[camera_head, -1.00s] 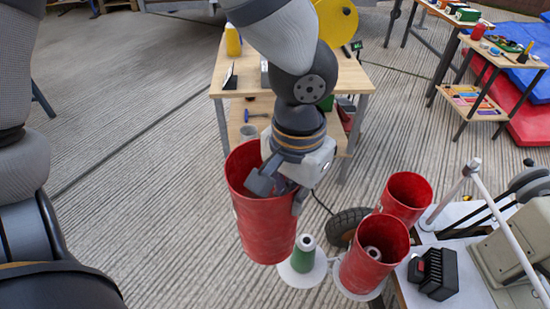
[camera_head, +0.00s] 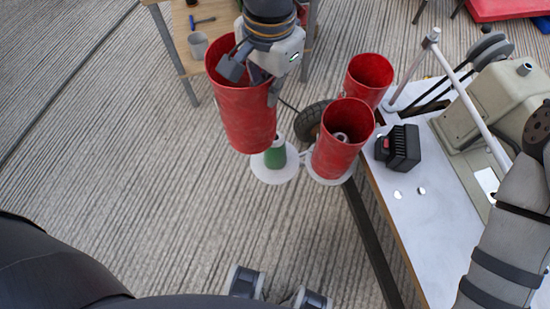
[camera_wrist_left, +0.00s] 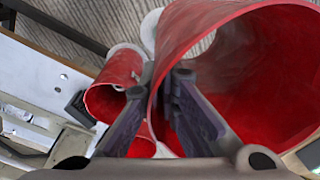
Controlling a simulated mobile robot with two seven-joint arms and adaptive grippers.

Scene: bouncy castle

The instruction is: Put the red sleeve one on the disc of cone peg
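In the head view, a tall open red sleeve (camera_head: 243,125) hangs from my left gripper (camera_head: 254,81), beside and partly in front of a green cone peg (camera_head: 275,154) on a white disc (camera_head: 272,177). In the left wrist view, the held sleeve's wall (camera_wrist_left: 182,35) passes between the fingers of my left gripper (camera_wrist_left: 166,90), one finger inside and one outside. The sleeve's lower end looks above the disc and left of the peg; the exact height is unclear. My right gripper is out of view.
Another red sleeve (camera_head: 338,150) stands around a peg on the neighbouring white disc (camera_head: 333,180). A third red sleeve (camera_head: 368,77) is behind it. A white bench (camera_head: 415,215) with a black-and-red block (camera_head: 402,148) is to the right. A wooden table (camera_head: 180,35) is behind left.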

